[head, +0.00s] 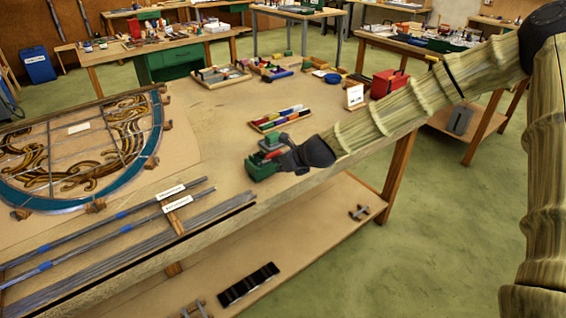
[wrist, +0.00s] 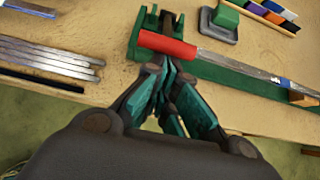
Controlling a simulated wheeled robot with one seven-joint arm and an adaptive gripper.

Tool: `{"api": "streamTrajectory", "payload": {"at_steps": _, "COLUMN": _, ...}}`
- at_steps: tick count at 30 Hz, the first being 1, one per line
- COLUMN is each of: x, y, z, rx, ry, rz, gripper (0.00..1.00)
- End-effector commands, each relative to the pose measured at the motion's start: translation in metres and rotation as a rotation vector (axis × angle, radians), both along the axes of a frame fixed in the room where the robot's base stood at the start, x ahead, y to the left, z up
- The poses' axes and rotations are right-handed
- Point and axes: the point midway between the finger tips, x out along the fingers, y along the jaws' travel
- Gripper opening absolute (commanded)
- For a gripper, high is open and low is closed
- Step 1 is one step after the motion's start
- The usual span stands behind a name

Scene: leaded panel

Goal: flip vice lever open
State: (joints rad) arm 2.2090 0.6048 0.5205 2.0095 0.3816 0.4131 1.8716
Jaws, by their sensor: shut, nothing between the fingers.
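The green vice (head: 262,167) sits at the front edge of the workbench in the head view, partly hidden by my gripper. In the wrist view the green vice (wrist: 143,22) is at the top middle, with its red lever (wrist: 167,44) lying across it. My gripper (head: 280,156) is at the vice in the head view. In the wrist view my gripper (wrist: 166,72) is shut and empty, its fingertips just below the red lever. I cannot tell whether they touch it.
A metal strip (wrist: 240,68) runs right from the lever towards a wooden block (wrist: 302,97). A green block on a grey base (wrist: 222,20) stands behind. Metal bars (wrist: 45,55) lie at left. The leaded panel (head: 80,150) lies left on the workbench (head: 205,125).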

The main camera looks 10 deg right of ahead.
Motion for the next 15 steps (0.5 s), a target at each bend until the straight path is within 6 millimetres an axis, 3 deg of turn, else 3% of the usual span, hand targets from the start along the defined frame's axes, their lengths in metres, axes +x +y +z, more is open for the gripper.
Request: {"api": "streamTrajectory", "payload": {"at_steps": 15, "x": 0.011, "y": -0.006, "z": 0.033, "rx": 0.002, "ry": 0.0, "rz": -0.016, "gripper": 0.0}}
